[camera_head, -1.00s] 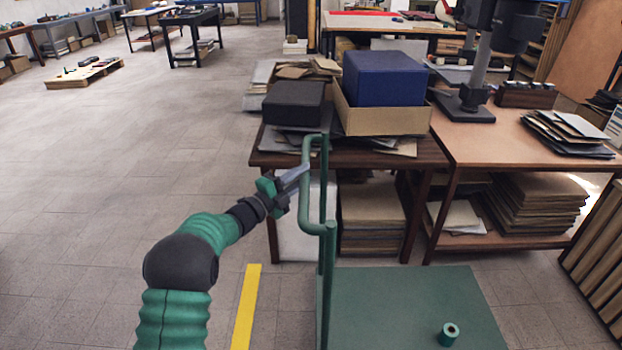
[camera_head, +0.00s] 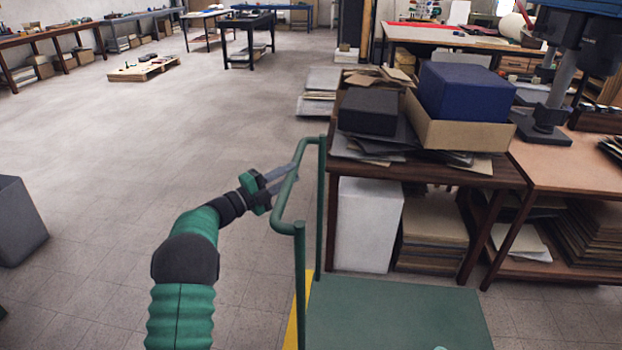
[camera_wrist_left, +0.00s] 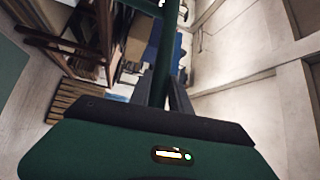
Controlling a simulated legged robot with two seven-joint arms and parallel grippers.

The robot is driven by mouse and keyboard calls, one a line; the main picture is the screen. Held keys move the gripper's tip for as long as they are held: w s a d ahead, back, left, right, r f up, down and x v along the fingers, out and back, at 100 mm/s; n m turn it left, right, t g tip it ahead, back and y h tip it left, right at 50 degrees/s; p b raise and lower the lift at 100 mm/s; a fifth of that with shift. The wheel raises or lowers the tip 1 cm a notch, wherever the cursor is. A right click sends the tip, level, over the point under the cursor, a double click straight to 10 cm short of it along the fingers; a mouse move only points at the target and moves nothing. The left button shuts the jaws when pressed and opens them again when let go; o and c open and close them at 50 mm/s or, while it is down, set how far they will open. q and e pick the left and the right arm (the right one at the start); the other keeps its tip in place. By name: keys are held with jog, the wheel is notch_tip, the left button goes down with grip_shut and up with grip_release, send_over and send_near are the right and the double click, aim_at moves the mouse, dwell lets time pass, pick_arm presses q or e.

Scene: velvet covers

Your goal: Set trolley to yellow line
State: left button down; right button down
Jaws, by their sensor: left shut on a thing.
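The green trolley (camera_head: 395,318) has a flat deck at the lower middle of the head view and an upright handle frame at its left end. My left gripper (camera_head: 282,178) is shut on the handle's top bar. In the left wrist view, the green bar (camera_wrist_left: 166,65) runs between the fingers of my left gripper (camera_wrist_left: 166,92). The yellow line (camera_head: 292,322) on the floor shows as a short strip along the deck's left edge. The deck seems to hide part of it. My right gripper is in neither view.
A dark wooden table (camera_head: 430,172) with boxes and paper stacks stands just behind the trolley. A lighter workbench (camera_head: 570,165) stands at the right. A grey bin (camera_head: 15,222) is at the left edge. The floor left of the trolley is mostly clear.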

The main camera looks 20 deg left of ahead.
pick_arm(q)
jog(key=shift+s+a+r, duration=0.1)
jog(key=shift+s+a, duration=0.1)
jog(key=shift+a, duration=0.65)
jog(key=shift+s+a, duration=0.25)
jog(key=shift+a, duration=0.6)
jog(key=shift+s+a+r, duration=0.1)
jog(key=shift+s+a, duration=0.1)
jog(key=shift+a, duration=0.65)
jog(key=c, duration=1.6)
grip_release()
jog(key=shift+d, duration=0.15)
jog(key=o, duration=0.4)
jog(key=shift+w+d+f, duration=0.15)
jog(key=shift+w+d, duration=0.05)
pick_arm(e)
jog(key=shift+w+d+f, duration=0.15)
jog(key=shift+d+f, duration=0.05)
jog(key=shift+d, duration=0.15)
pick_arm(q)
jog(key=shift+s, duration=0.1)
